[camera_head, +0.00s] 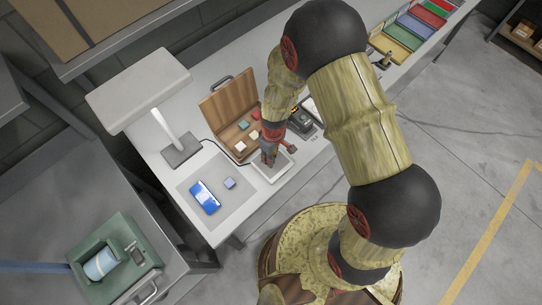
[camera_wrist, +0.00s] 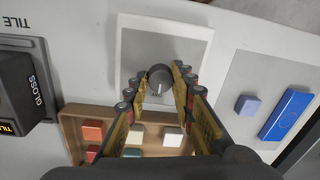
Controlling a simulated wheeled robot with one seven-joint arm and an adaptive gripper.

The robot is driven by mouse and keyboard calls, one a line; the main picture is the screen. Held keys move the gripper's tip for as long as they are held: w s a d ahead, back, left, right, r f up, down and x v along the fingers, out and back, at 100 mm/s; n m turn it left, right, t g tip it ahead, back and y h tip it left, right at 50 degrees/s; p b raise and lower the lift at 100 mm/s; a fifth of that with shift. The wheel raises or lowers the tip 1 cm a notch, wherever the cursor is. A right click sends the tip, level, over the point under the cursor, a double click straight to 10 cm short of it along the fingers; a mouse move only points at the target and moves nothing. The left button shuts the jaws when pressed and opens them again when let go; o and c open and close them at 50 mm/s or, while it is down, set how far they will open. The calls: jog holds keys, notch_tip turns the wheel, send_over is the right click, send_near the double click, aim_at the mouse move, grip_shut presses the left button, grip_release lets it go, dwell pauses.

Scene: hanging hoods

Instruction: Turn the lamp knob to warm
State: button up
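A light pointer line on the knob faces the bottom of that picture, towards small lettering too small to read surely. My gripper (camera_wrist: 160,70) is open, with one finger on each side of the knob; I cannot tell whether either touches it. In the head view, my gripper (camera_head: 268,157) is over the plate (camera_head: 280,168) and hides the knob. The white lamp (camera_head: 138,90) stands to its left on a grey base (camera_head: 182,149).
An open wooden case (camera_head: 227,107) with several coloured tiles lies beside the plate. A grey mat (camera_head: 227,202) holds a blue box (camera_head: 205,197) and a small bluish cube (camera_head: 229,183). A dark box marked GLOSS (camera_wrist: 22,90) is on the other side.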

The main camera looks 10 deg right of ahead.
grip_shut()
jog(key=m, duration=0.5)
jog(key=shift+m, duration=0.3)
jog(key=m+p, duration=0.1)
jog(key=m, duration=0.4)
jog(key=shift+m+t+p, duration=0.3)
dwell(0.3)
jog(key=o, duration=0.6)
grip_release()
